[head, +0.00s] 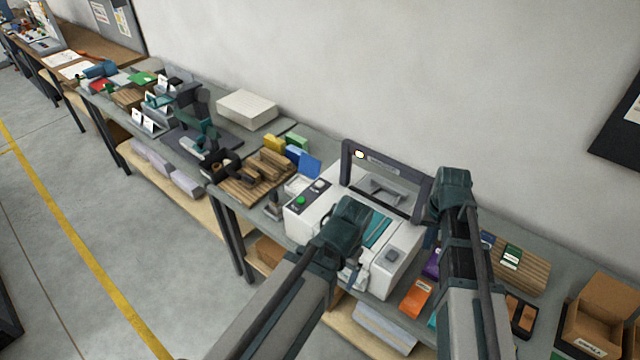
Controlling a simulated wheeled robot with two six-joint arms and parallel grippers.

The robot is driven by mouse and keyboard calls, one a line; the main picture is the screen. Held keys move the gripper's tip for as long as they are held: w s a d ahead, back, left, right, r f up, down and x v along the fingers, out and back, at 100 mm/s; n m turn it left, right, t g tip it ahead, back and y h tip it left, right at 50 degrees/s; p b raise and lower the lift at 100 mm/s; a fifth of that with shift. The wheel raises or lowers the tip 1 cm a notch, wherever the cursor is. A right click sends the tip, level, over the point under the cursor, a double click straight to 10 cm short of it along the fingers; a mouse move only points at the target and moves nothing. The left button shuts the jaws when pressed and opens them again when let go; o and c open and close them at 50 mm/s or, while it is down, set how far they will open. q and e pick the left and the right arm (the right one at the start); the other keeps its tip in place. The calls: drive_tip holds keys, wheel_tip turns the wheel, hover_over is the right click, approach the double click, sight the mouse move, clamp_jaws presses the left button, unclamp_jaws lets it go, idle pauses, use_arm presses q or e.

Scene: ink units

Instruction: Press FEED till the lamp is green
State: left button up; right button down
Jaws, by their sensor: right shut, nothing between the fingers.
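The white printer-like unit (297,226) stands on the bench, with a dark raised frame at its back. A small lamp (359,154) on that frame glows whitish, not green. A panel at the unit's left holds a green button (300,201) and a pale button (319,185). A grey square button (392,256) sits at its right front. I cannot read which is FEED. My right gripper (430,238) is shut and empty by the unit's right side, partly hidden by its own arm. My left arm covers the unit's front middle; its jaws cannot be made out clearly.
An orange box (415,298) and a slatted wooden board (522,270) lie right of the unit. An open cardboard box (600,312) stands at the far right. Wooden blocks (268,165) and a white box (247,109) lie to the left. The wall is behind the bench.

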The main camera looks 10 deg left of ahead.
use_arm(q)
clamp_jaws()
idle(0.4)
idle(1.3)
